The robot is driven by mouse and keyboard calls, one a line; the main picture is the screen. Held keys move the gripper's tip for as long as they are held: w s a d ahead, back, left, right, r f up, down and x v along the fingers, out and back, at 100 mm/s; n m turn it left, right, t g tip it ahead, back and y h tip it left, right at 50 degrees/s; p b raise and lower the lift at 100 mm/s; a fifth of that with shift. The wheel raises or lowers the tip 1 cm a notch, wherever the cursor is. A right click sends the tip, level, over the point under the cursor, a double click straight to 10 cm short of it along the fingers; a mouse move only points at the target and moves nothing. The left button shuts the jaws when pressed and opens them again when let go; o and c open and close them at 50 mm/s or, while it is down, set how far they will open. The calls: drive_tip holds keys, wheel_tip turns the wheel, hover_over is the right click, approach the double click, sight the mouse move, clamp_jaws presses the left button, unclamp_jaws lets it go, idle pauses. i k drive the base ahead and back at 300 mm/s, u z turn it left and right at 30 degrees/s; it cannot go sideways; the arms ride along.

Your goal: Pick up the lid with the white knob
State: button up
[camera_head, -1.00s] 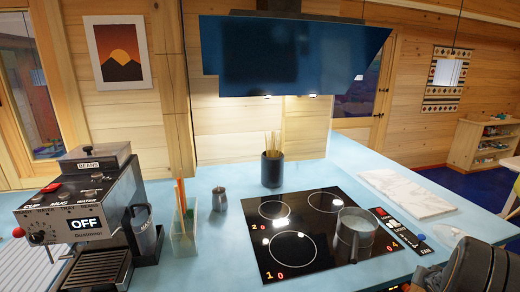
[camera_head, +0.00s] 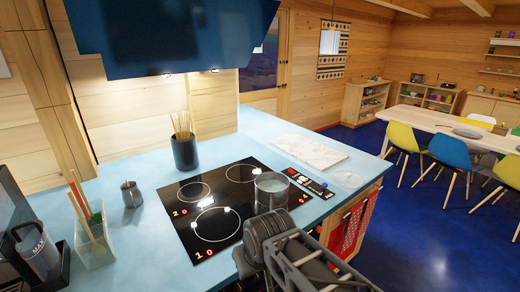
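A pale, see-through round thing (camera_head: 348,180) lies on the blue counter near its right corner, beside the white marble board. It looks like a glass lid, but a white knob is too small to make out. A grey metal pot (camera_head: 271,189) stands on the right part of the black cooktop (camera_head: 215,232). My arm, with my gripper (camera_head: 243,262) at its end, is low in the picture, in front of the cooktop and well left of the round thing. The fingers are dark and partly hidden, so I cannot tell whether they are open or shut.
The marble board (camera_head: 308,152) lies behind the cooktop. A dark utensil holder (camera_head: 185,152), a small metal jug (camera_head: 131,194) and a clear container (camera_head: 95,240) stand to the left. A blue hood (camera_head: 170,35) hangs above. Blue floor (camera_head: 420,235) is open at right.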

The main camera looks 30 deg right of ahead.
sight(346, 180)
drive_tip(key=z, duration=1.95)
drive_tip(key=k, duration=0.5)
drive_tip(key=z, duration=0.85)
drive_tip(key=i, duration=1.25)
drive_tip(key=u, duration=0.9)
drive_tip(key=i, duration=0.9)
drive_tip(key=u, duration=1.25)
drive_tip(key=i, duration=0.25)
drive_tip(key=u, duration=0.15)
